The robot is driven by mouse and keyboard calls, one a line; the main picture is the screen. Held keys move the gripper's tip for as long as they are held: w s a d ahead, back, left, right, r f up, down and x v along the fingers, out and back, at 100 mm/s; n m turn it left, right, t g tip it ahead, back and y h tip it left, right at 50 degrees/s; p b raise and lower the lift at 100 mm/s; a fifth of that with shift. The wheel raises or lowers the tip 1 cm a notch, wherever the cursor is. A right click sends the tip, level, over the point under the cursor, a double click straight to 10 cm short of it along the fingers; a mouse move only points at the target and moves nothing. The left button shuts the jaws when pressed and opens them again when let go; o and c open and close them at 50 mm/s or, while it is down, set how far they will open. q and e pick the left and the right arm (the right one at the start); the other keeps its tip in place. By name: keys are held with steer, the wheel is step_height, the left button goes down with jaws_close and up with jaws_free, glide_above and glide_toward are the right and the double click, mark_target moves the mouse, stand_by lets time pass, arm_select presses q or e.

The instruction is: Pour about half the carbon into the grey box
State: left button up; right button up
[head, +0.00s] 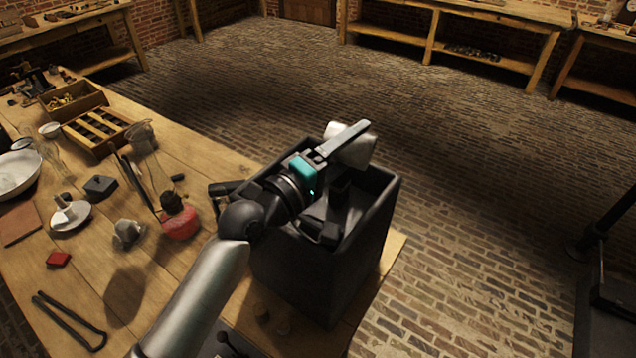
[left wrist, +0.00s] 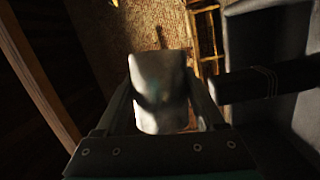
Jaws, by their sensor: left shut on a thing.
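The tall dark grey box (head: 297,272) stands open-topped at the near right corner of the table. My left gripper (head: 345,142) is over the box's opening, shut on a pale grey-white vessel (head: 356,150) near the far rim. The vessel also shows between the fingers in the left wrist view (left wrist: 158,92). It looks tilted; its mouth and contents cannot be made out. I cannot identify any carbon, in the vessel or falling. Dark shapes show inside the box, partly hidden by my arm. My right gripper is out of view.
The wooden table (head: 205,165) holds a red-based glass flask (head: 180,222), a wooden rack (head: 97,130), a white basin (head: 17,172) and black tongs (head: 70,322) left of my arm. Brick floor lies beyond the box, with open room there.

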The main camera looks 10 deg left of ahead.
arm_select(q)
steer(key=shift+a+r+n+t+b, duration=0.2)
steer(key=shift+r+n+t, duration=0.1)
steer(key=shift+n, duration=0.45)
steer(key=shift+a+r+n+t+b, duration=0.15)
steer(key=shift+r+n+t, duration=0.1)
steer(key=shift+n, duration=0.5)
stand_by(2.5)
steer(key=shift+w+a+r+n+t+b, duration=0.1)
steer(key=shift+a+r+n+t+b, duration=0.2)
steer(key=shift+n, duration=0.45)
steer(key=shift+w+a+r+n+t+b, duration=0.15)
steer(key=shift+n+t, duration=0.2)
steer(key=shift+n, duration=0.4)
stand_by(2.5)
